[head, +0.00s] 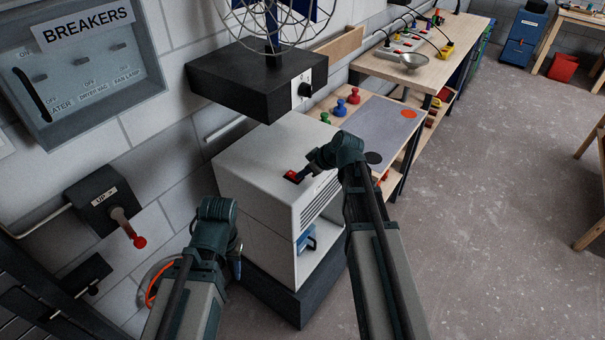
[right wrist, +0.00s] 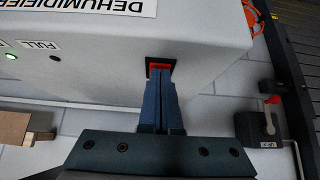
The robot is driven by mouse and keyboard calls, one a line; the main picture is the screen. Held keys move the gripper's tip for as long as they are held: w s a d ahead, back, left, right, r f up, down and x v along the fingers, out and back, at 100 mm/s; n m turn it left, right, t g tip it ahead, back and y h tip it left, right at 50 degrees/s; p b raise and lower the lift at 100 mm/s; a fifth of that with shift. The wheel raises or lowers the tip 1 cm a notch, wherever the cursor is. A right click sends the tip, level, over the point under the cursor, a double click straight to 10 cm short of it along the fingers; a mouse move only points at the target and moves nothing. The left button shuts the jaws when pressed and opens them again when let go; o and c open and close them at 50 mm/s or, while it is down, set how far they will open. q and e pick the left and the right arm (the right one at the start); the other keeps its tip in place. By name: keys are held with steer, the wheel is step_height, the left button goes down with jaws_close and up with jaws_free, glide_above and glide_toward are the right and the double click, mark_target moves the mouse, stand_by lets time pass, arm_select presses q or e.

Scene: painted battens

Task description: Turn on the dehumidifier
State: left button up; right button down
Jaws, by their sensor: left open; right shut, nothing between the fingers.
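The dehumidifier (head: 258,158) is a white box on a dark base in the middle of the head view. Its label reads DEHUMIDIFIER in the right wrist view (right wrist: 112,12). A red switch (head: 291,176) in a black frame is on its top; it also shows in the right wrist view (right wrist: 159,67). My right gripper (head: 301,176) is shut and empty, its fingertips at the red switch, seemingly touching it and partly hiding it. A green light (right wrist: 11,57) glows on the casing; a lamp by the FULL label is dark. My left gripper (head: 237,262) is open, left of the dehumidifier.
A breaker panel (head: 60,120) and a lever box marked UP (head: 92,203) with a red-knobbed handle are on the left wall. A fan stands on a black box (head: 235,78) behind the dehumidifier.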

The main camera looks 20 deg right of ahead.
steer(key=shift+r+p, duration=0.6)
steer(key=shift+r, duration=0.1)
arm_select(q)
steer(key=shift+r, duration=0.7)
